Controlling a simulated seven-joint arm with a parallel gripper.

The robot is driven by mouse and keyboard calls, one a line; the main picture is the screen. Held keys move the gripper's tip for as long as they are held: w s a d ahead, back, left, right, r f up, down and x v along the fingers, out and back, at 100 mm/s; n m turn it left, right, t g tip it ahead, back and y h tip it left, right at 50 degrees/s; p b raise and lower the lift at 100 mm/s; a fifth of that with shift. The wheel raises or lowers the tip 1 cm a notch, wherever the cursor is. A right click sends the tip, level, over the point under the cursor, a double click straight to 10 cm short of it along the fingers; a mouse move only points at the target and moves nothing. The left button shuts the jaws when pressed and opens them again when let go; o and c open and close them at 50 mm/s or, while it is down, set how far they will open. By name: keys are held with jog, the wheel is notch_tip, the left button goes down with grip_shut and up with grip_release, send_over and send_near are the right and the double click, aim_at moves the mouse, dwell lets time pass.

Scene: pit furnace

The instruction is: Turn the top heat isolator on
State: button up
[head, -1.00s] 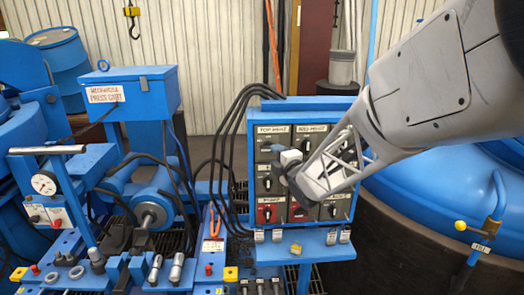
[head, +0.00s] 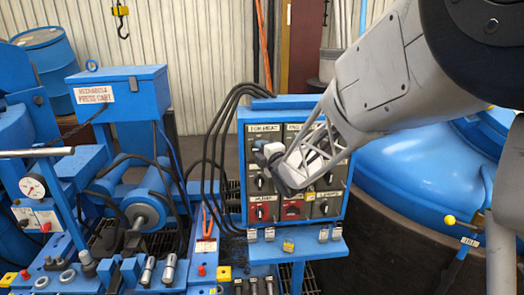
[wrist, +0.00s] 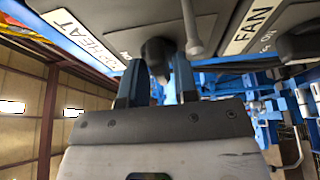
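The control panel (head: 243,190) is a blue-framed box with rows of dark rotary isolators. The label at its upper left reads as TOP HEAT (head: 264,128). My gripper (head: 262,157) is at the panel just below that label and hides much of the switch there. In the wrist view, the dark knob of the top heat isolator (wrist: 156,52) sits between the two blue fingers of my gripper (wrist: 157,76). The fingers stand apart, one on each side of the knob, with a gap showing between them. The knob's pointing direction is unclear.
A pale rod (wrist: 192,28) sticks out close to the knob, and a FAN label (wrist: 249,25) is to the right. Black cables (head: 212,150) loop left of the panel. A blue furnace lid (head: 425,190) bulges at right.

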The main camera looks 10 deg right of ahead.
grip_shut()
jog(key=shift+m, duration=0.3)
jog(key=m+t+h, duration=0.2)
jog(key=m, duration=0.5)
jog(key=m+t+h, duration=0.2)
jog(key=m, duration=0.5)
jog(key=m+t+h, duration=0.1)
jog(key=m+h, duration=0.1)
jog(key=m, duration=0.5)
jog(key=shift+a+f+m+t+h, duration=0.3)
jog(key=shift+a+m+t+h, duration=0.05)
jog(key=shift+m+t+h, duration=0.05)
